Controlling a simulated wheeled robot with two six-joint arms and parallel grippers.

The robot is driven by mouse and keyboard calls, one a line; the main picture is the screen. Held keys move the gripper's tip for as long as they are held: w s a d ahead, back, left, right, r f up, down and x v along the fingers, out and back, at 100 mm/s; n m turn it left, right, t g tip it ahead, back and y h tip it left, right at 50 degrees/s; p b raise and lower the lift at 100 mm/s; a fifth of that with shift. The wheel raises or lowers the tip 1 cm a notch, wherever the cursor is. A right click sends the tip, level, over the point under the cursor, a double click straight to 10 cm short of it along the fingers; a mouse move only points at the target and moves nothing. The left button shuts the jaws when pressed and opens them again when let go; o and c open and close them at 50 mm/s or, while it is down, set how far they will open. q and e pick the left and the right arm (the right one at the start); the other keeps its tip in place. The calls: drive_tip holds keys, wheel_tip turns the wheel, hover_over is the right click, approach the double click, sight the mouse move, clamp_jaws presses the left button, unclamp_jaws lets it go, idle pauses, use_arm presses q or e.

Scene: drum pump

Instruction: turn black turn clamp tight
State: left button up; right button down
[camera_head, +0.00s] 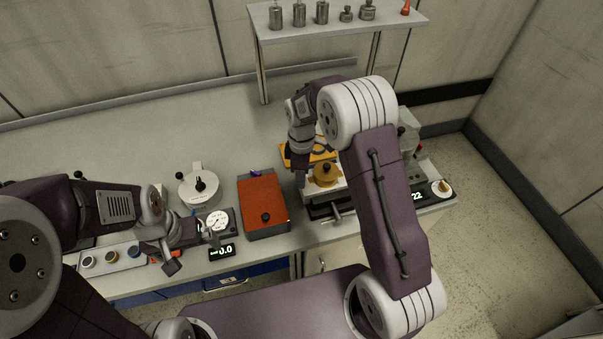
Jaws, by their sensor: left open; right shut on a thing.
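A yellow-orange round pump part (326,178) sits on the white and dark unit at the right of the bench, with a small black knob (326,167) on top. I cannot tell for sure whether this knob is the black turn clamp. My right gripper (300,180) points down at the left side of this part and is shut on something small. What it holds is too small and hidden to make out. My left gripper (193,250) is open and empty at the front of the bench, beside a round dial gauge (217,221).
A red box (262,201) with a black knob stands between my grippers. A white round device (199,185) with a black knob stands behind the gauge. A display (222,252) reads 0.0. A raised shelf (335,28) holds metal weights. The back left bench is clear.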

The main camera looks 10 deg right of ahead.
drive_tip(key=m+p, duration=0.1)
drive_tip(key=m, duration=0.2)
drive_tip(key=shift+r, duration=0.15)
drive_tip(key=m+p, duration=0.1)
drive_tip(key=m, duration=0.2)
drive_tip(key=shift+m, duration=0.3)
drive_tip(key=m, duration=0.3)
drive_tip(key=shift+m+p, duration=0.3)
drive_tip(key=shift+m, duration=1.6)
drive_tip(key=c, duration=0.8)
unclamp_jaws()
drive_tip(key=shift+c, duration=0.2)
